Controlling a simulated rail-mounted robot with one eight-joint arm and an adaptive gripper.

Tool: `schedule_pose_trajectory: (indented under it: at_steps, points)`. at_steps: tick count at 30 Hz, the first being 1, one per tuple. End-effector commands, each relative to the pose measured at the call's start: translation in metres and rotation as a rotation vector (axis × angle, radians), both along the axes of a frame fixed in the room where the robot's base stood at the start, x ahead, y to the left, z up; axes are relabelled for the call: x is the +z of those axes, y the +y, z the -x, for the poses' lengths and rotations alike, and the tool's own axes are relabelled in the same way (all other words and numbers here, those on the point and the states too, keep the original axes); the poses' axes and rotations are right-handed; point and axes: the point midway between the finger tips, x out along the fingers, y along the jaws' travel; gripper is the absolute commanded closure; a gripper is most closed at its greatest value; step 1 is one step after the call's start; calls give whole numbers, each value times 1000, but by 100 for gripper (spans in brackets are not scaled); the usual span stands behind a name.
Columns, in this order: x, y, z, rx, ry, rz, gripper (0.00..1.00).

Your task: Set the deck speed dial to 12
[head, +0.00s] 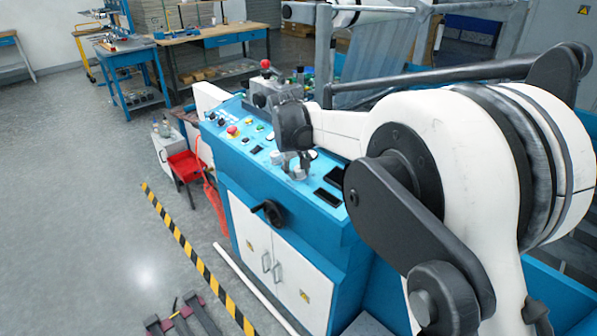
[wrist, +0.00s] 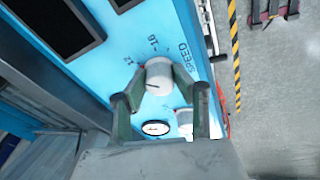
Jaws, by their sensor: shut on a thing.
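The deck speed dial (wrist: 159,72) is a pale grey round knob on the blue panel in the wrist view. The printed marks 12 (wrist: 127,60) and 16 (wrist: 153,43) and the word SPEED (wrist: 184,59) show around it. A short dark line marks the knob's near left side, below the 12; the exact reading cannot be told. My gripper (wrist: 155,84) is shut on the dial, one finger on each side. In the head view my gripper (head: 293,164) is low over the sloped console, and the dial is hard to make out there.
The blue console (head: 330,238) carries several buttons, a red emergency stop (head: 232,130) and dark display windows (head: 327,199). A round white gauge (wrist: 156,128) sits close to my fingers. A red stool (head: 187,165) stands beside the console; the floor left is open.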

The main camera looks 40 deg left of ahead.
Motion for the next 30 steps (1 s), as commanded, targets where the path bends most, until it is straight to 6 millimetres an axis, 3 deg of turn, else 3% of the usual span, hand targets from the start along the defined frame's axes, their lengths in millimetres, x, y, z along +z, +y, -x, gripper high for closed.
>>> schedule_pose_trajectory:
  at_steps: [17,18,21,30]
  points:
    - [0,0,0,-33,-1,-7,100]
    - [0,0,0,-33,-1,-7,71]
    - [0,0,0,-33,-1,-7,58]
    - [1,0,0,-33,-1,-7,55]
